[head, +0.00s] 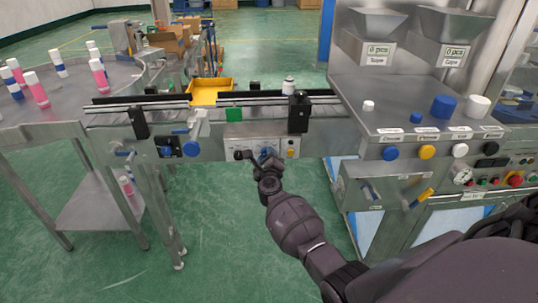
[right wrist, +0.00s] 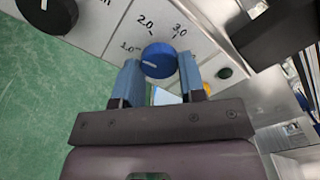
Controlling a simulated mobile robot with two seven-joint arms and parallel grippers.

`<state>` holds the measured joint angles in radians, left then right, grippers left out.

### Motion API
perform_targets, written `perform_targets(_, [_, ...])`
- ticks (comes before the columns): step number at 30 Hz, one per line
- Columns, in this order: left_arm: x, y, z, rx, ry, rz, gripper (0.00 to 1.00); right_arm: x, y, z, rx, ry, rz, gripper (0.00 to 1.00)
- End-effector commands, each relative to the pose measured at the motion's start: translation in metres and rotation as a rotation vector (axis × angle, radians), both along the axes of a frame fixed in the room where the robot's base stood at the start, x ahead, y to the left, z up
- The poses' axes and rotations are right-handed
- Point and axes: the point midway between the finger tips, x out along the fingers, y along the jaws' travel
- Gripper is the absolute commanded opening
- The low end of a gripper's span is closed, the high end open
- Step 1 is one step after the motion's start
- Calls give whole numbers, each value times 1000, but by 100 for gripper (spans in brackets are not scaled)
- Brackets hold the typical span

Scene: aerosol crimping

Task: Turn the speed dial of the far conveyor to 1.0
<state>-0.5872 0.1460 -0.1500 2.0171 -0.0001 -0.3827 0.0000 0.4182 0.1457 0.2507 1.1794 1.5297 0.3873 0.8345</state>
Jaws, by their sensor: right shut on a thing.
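The blue speed dial (right wrist: 158,60) sits on a light control panel (right wrist: 100,25) with printed marks 1.0, 2.0 and 3.0. Its white pointer line points left, toward the 1.0 mark. My right gripper (right wrist: 159,72) is shut on the dial, with one blue-grey finger on each side. In the head view the right gripper (head: 266,166) reaches up to the panel (head: 273,143) on the front of the conveyor (head: 222,143), and it partly hides the dial. My left gripper is not in view.
A black knob (right wrist: 47,12) is on the same panel, left of the dial. A dark block (right wrist: 270,38) stands out at the right. A steel machine (head: 430,110) with several buttons is right of the conveyor. A round table (head: 70,98) with bottles is at the left.

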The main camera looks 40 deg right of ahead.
Motion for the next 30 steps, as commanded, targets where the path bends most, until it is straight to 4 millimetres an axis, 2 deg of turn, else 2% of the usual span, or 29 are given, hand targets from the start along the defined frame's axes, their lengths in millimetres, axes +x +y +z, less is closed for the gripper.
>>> perform_targets(6, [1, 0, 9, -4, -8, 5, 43, 0, 0, 2, -140, 87, 1, 14])
perform_targets(13, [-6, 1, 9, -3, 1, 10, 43, 0, 0, 1, -243, 150, 1, 14])
perform_targets(18, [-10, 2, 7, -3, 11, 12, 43, 0, 0, 0, -285, 176, 1, 14])
perform_targets(30, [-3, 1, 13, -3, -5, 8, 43, -1, 0, -1, -305, 189, 0, 14])
